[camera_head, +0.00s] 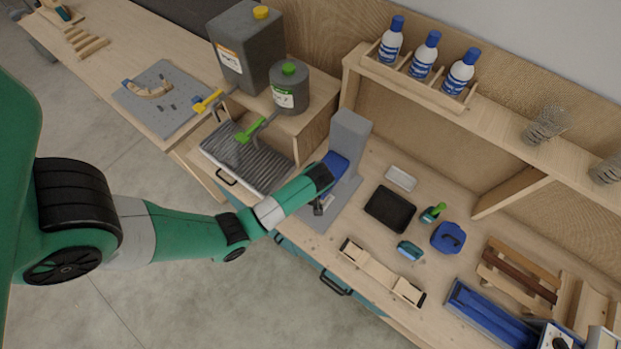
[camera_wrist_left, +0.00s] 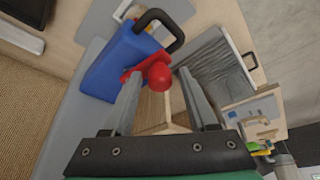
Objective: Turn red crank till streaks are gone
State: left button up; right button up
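The red crank (camera_wrist_left: 158,76) shows in the left wrist view, with a round knob on a short arm beside a blue housing (camera_wrist_left: 118,62). My left gripper (camera_wrist_left: 160,88) is open, its two grey fingers on either side of the knob in the picture. I cannot tell whether they touch it. In the head view my left arm reaches the blue housing (camera_head: 337,164) on a grey stand (camera_head: 350,135); the crank and fingertips are hidden there. Dark streaks cover a grey ribbed tray (camera_head: 248,158); I cannot tell whether these are the task's streaks. My right gripper is not in view.
A grey canister (camera_head: 245,52) and smaller jug (camera_head: 289,90) stand on a wooden box behind the tray. A black tray (camera_head: 390,209), a blue container (camera_head: 447,238) and wooden pieces lie right of the stand. Bottles (camera_head: 424,54) stand on the shelf.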

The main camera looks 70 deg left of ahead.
pick_arm(q)
grip_shut()
jog(key=n, duration=0.1)
jog(key=w+d+n+g, duration=0.1)
jog(key=n, duration=0.1)
dwell(0.3)
jog(key=shift+o, duration=0.8)
grip_release()
jog(key=shift+d, duration=0.1)
